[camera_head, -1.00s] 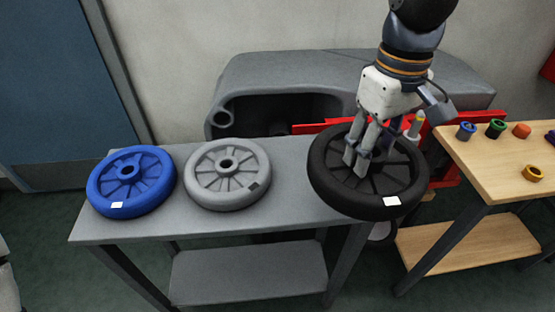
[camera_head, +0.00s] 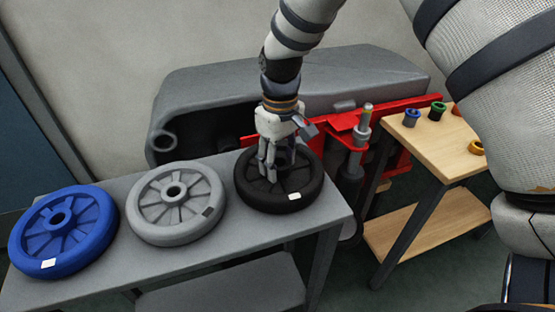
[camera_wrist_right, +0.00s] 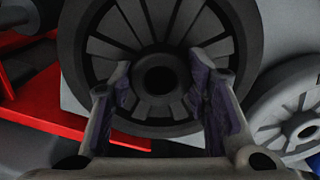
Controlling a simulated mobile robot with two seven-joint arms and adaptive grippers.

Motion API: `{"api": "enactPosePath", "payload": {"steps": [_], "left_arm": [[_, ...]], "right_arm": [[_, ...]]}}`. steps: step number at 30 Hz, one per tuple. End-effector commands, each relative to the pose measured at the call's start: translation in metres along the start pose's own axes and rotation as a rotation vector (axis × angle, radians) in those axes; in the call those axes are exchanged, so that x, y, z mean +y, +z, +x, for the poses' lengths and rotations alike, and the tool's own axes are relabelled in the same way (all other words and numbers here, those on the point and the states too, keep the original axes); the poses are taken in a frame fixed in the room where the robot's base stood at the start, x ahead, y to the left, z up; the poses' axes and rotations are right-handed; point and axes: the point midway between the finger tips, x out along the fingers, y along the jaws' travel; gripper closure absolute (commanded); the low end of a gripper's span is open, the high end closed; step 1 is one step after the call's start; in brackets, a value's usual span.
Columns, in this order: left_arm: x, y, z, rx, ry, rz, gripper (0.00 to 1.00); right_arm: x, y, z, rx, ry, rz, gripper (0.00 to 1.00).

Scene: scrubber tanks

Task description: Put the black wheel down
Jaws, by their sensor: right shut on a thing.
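The black wheel (camera_head: 312,184) lies flat at the right end of the grey table (camera_head: 226,240), with a white label on its near rim. My right gripper (camera_head: 276,172) reaches down from above and is shut on the wheel's middle. In the right wrist view, the fingers (camera_wrist_right: 160,92) stand on either side of the hub of the black wheel (camera_wrist_right: 72,60). The wheel looks level and on or very close to the tabletop; I cannot tell whether it touches. My left gripper is not in view.
The grey wheel (camera_head: 150,222) lies just left of the black one, and the blue wheel (camera_head: 88,240) is further left. A grey machine (camera_head: 200,95) with red parts (camera_head: 385,112) stands behind. A wooden table (camera_head: 425,150) with small coloured parts is at the right.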

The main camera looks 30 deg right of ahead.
Motion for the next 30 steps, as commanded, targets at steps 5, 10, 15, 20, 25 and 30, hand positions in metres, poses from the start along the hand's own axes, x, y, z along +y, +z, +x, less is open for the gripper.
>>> {"api": "enactPosePath", "payload": {"steps": [5, 10, 15, 20, 25, 30], "left_arm": [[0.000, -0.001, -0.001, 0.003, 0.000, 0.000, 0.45], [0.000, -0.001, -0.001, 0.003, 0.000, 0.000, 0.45], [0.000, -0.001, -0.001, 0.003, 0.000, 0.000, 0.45], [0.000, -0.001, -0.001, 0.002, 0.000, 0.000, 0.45], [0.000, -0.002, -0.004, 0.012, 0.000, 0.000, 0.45], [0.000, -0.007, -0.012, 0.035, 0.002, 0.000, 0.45]], "right_arm": [[0.000, -0.002, -0.003, 0.008, 0.001, 0.000, 1.00], [0.000, -0.001, 0.000, 0.006, 0.001, 0.000, 0.52], [0.000, -0.001, 0.000, 0.005, 0.001, 0.000, 0.36], [0.000, -0.001, 0.000, 0.005, 0.001, 0.000, 0.36], [0.000, -0.002, -0.020, 0.011, 0.002, 0.000, 0.36], [0.000, -0.002, -0.069, 0.015, 0.003, 0.001, 0.36]]}}
